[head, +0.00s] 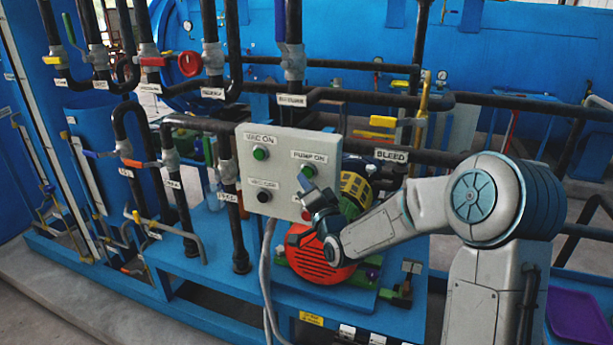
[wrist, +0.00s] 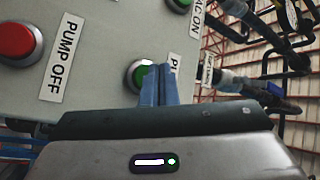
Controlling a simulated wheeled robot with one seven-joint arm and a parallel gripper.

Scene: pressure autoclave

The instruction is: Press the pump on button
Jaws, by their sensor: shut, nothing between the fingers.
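The green pump on button (head: 309,171) sits under the "PUMP ON" label at the upper right of the grey control box (head: 283,141). In the wrist view the green button (wrist: 137,74) is partly covered by the blue fingers of my gripper (wrist: 161,72). The fingers are shut together and empty. I cannot tell whether the fingertips touch the button. The "PUMP ON" label is partly hidden behind the fingers in the wrist view.
The green vac on button (head: 260,153) is left of the pump on button, with a black button (head: 264,197) below it. The red pump off button (wrist: 17,41) is on the same panel. Black pipes with valves (head: 240,190) stand left of the box; an orange-red pump (head: 315,262) sits below.

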